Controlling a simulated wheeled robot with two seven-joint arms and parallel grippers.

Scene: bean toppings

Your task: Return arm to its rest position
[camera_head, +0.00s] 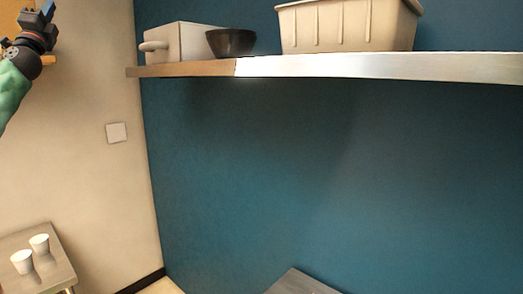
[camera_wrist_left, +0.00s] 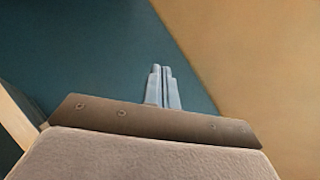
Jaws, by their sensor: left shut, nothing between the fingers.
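My left gripper (camera_head: 46,10) is raised at the top left corner of the head view, on my arm with a green sleeve-like link. In the left wrist view its fingers (camera_wrist_left: 161,72) are together, with nothing between them. Behind them are a blue surface and a tan surface. My right gripper is in neither view.
A wall shelf (camera_head: 380,67) carries a beige box (camera_head: 185,42), a dark bowl (camera_head: 231,43) and a large beige bin (camera_head: 350,27). Two white cups (camera_head: 22,262) stand on a small table (camera_head: 62,272) at lower left. The blue wall below the shelf is bare.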

